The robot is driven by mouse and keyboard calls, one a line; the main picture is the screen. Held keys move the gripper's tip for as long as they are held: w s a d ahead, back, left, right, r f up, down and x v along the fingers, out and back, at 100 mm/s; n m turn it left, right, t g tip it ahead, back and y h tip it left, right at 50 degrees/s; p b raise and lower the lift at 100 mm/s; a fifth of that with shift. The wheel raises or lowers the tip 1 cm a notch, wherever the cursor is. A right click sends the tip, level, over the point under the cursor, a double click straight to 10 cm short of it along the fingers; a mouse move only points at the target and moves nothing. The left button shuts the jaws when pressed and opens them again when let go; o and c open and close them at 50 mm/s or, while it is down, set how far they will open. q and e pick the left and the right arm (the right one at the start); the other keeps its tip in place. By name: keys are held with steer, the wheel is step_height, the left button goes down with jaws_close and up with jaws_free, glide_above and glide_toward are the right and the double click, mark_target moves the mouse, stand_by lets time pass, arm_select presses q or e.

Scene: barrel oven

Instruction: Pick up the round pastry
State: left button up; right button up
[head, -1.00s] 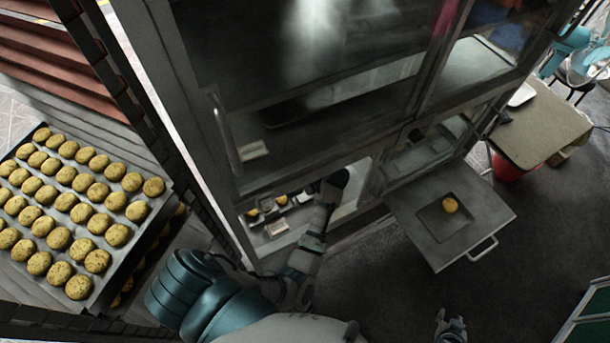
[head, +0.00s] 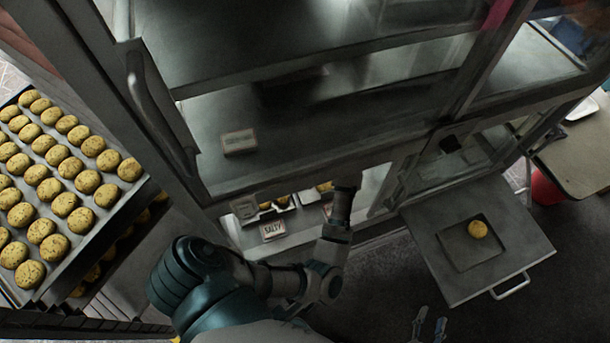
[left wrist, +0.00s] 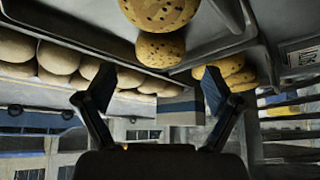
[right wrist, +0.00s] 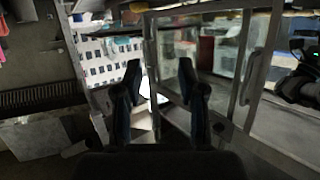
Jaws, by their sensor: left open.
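A round yellow pastry (head: 478,229) sits in the recess of the pulled-out grey tray (head: 430,272) at the right. More round pastries (head: 265,205) show low behind the cabinet frame, near a sign reading "SALTY". My left arm reaches to the cabinet's lower opening; its gripper is hidden there in the head view. In the left wrist view my left gripper (left wrist: 158,92) is open and empty, with speckled round pastries (left wrist: 160,48) on a tray beyond its fingers. My right gripper (head: 428,329) is open and empty at the bottom edge, apart from the tray; it also shows in the right wrist view (right wrist: 158,82).
A rack tray (head: 140,190) full of speckled round pastries stands at the left. The glass-fronted cabinet (head: 300,170) fills the middle, with a small box (head: 239,142) on its shelf. A table (head: 575,160) and red bin (head: 546,188) stand at the right. Dark floor lies below the tray.

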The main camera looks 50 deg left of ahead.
arm_select(q)
steer(key=f, duration=0.1)
steer(key=a+f+b, duration=0.1)
steer(key=f, duration=0.1)
steer(key=shift+s+f, duration=0.2)
steer(key=shift+f, duration=0.05)
steer(key=shift+a, duration=0.4)
steer(key=c, duration=0.4)
steer(key=shift+f, duration=0.1)
steer(key=c, duration=0.8)
steer(key=shift+d, duration=0.2)
arm_select(e)
steer(key=r+t, duration=0.1)
steer(key=w+r+t, duration=0.1)
steer(key=r+t+y, duration=0.1)
steer(key=shift+w+a+r, duration=0.1)
steer(key=shift+w+r, duration=0.15)
steer(key=shift+r, duration=0.05)
arm_select(q)
steer(key=shift+r, duration=0.2)
